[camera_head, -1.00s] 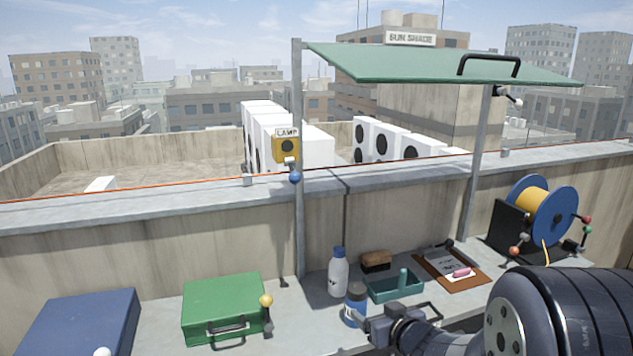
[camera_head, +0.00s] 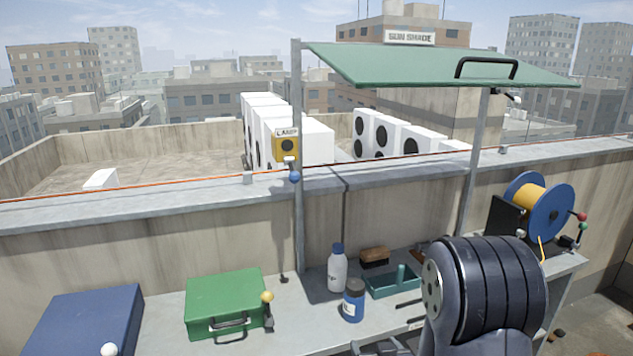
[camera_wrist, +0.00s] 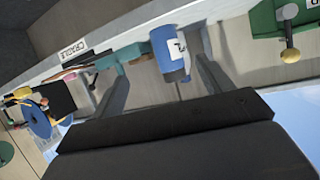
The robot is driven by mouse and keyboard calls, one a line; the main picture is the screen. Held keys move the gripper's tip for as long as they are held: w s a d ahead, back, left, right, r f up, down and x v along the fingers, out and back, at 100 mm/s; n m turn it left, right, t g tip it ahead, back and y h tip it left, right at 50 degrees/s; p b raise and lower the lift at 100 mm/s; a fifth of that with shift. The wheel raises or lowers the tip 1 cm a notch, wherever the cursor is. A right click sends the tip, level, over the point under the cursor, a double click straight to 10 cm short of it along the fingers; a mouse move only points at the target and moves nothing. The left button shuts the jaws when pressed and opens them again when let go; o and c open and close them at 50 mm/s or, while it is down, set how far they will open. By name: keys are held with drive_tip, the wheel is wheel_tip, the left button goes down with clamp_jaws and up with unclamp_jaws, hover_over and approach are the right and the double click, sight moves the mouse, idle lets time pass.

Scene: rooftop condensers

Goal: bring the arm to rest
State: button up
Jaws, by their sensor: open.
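My arm shows at the lower right in the head view, its dark ribbed link standing in front of the bench. My gripper (camera_wrist: 162,68) is open in the wrist view, its two dark fingers spread apart with nothing held. Only a bit of it (camera_head: 378,347) shows at the bottom edge of the head view. A blue jar with a grey lid (camera_head: 353,300) stands upright on the bench beyond it. In the wrist view the jar (camera_wrist: 169,52) appears past the gap between the fingertips. A CRADLE label (camera_wrist: 72,51) lies along the bench edge there.
A white bottle (camera_head: 338,270), teal tray (camera_head: 392,287) and brush (camera_head: 374,256) stand near the jar. A green case (camera_head: 225,300) and blue case (camera_head: 85,325) lie left. A cable reel (camera_head: 541,208) stands right. The green sun shade (camera_head: 430,65) hangs above.

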drive_tip(key=shift+s+d+f+m+h+p, duration=0.3)
drive_tip(key=shift+s+d+f+m+h, duration=0.2)
drive_tip(key=shift+s+d+f+h, duration=0.45)
drive_tip(key=shift+f, duration=0.15)
